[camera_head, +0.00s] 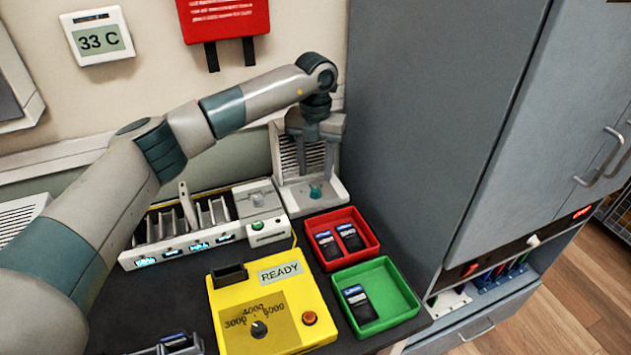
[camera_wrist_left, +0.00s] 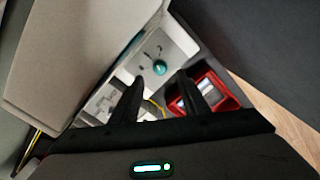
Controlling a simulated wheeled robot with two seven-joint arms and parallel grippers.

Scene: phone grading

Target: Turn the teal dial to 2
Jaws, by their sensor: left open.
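The teal dial (camera_head: 315,192) is a small round knob on the front ledge of a white machine (camera_head: 330,200) at the back of the bench. In the left wrist view the dial (camera_wrist_left: 160,68) sits on a pale panel with small dark marks around it, too small to read. My left gripper (camera_head: 312,165) points down above the ledge, over the dial. Its two fingers (camera_wrist_left: 160,95) are apart with nothing between them, and the dial shows beyond the gap, slightly past the fingertips. I cannot tell which mark the dial points to. My right gripper is not in view.
A red tray (camera_head: 374,250) with two phones and a green tray (camera_head: 405,312) with one phone lie in front. A yellow box (camera_head: 222,320) with a black dial and READY display is at front centre. A white rack (camera_head: 130,258) stands left; a grey cabinet (camera_head: 430,90) borders the right.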

